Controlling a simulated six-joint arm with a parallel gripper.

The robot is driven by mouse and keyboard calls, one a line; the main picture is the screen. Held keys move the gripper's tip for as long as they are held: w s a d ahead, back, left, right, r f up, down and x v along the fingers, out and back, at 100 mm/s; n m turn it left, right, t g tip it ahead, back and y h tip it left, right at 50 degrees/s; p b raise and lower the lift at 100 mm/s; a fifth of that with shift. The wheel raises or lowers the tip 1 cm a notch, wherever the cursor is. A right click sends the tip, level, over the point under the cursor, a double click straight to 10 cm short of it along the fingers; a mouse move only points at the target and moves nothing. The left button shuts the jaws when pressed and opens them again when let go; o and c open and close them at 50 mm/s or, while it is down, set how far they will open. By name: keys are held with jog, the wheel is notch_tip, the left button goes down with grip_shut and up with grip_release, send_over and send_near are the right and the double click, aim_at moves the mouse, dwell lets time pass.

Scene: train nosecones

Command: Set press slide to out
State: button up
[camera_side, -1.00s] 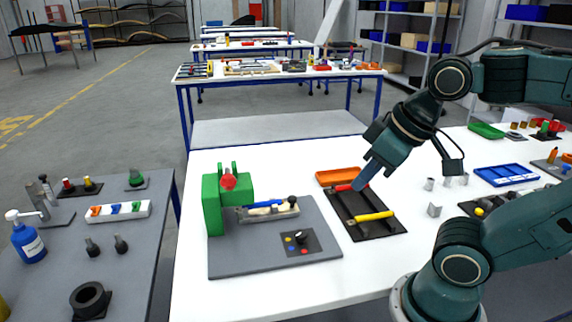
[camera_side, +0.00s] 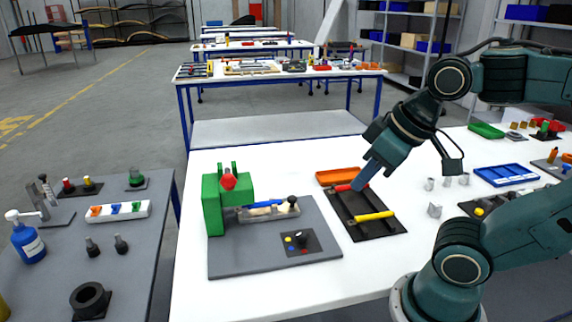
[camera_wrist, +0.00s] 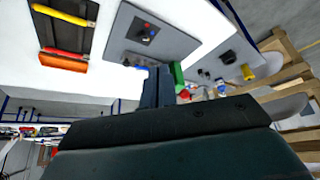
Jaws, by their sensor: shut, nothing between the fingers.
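The green press (camera_side: 212,205) with a red part at its top stands on a grey base plate (camera_side: 240,265). Its pale slide (camera_side: 270,213) reaches out to the right of the press, with a blue piece (camera_side: 264,203) on it and a black knob (camera_side: 292,200) at its right end. A black selector panel (camera_side: 312,246) with coloured dots sits in front. My gripper (camera_side: 360,184) is shut and empty, above the black tray and right of the press. In the wrist view my gripper's fingers (camera_wrist: 157,85) are together and partly hide the press (camera_wrist: 178,76).
The black tray (camera_side: 385,230) holds a yellow bar (camera_side: 374,216) and a red bar (camera_side: 343,188). An orange tray (camera_side: 340,176) lies behind it. Small grey parts and a blue tray (camera_side: 505,175) are at the right. The white table between base plate and black tray is clear.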

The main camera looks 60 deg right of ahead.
jog(key=o, duration=0.7)
jog(key=shift+w, duration=0.1)
jog(key=shift+o, duration=1.3)
jog(key=shift+w+d+r, duration=0.1)
jog(key=shift+w+r, duration=0.05)
jog(key=shift+w, duration=0.05)
jog(key=n+g, duration=0.6)
jog(key=n, duration=0.8)
send_over(292, 197)
notch_tip(292, 197, down, 7)
jog(key=shift+f, duration=0.2)
jog(key=shift+f, duration=6.8)
jog(key=shift+c, duration=0.5)
